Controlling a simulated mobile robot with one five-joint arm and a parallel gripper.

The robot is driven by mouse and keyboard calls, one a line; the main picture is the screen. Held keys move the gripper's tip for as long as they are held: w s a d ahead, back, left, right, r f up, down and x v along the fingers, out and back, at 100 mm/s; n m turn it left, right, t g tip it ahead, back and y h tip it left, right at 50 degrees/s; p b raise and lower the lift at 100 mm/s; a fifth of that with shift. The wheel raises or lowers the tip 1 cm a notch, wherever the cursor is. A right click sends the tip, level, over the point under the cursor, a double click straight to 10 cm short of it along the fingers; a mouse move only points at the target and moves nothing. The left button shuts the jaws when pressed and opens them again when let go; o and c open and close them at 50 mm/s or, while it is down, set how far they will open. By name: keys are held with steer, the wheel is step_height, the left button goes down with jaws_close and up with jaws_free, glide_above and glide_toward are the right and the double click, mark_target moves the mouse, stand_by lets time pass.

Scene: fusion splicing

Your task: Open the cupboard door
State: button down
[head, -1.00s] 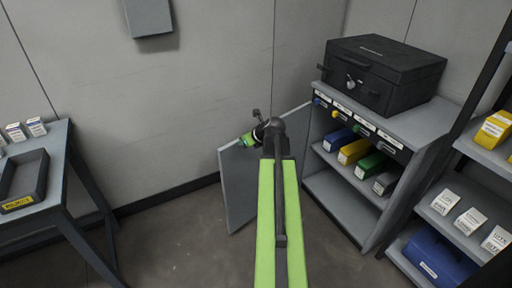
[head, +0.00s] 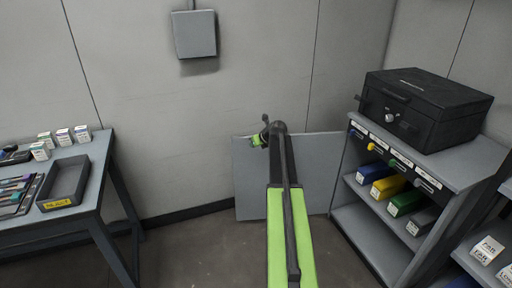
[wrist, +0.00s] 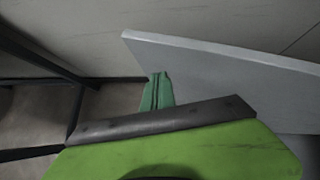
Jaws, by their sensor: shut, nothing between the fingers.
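The grey cupboard door (head: 318,165) stands swung wide open, out to the left of the cupboard (head: 388,225), whose shelves are exposed. The door also fills the upper right of the wrist view (wrist: 225,75). My gripper (head: 257,140) is at the door's upper left part in the head view. In the wrist view its green fingers (wrist: 157,90) are together and empty, in front of the door near its free edge. I cannot tell whether they touch the door.
A black case (head: 425,105) sits on top of the cupboard. Coloured bins (head: 389,187) stand on its shelf. A table (head: 95,195) with a dark tray (head: 65,186) and small boxes is on the left. A shelf rack with white boxes (head: 487,250) is at right. Floor between table and door is clear.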

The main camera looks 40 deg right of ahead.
steer(key=s+a+r+p, duration=0.6)
steer(key=s+r, duration=0.1)
steer(key=s, duration=0.2)
steer(key=shift+s+a+p, duration=0.15)
steer(key=shift+a+p, duration=0.15)
steer(key=shift+p, duration=0.1)
steer(key=shift+f, duration=0.1)
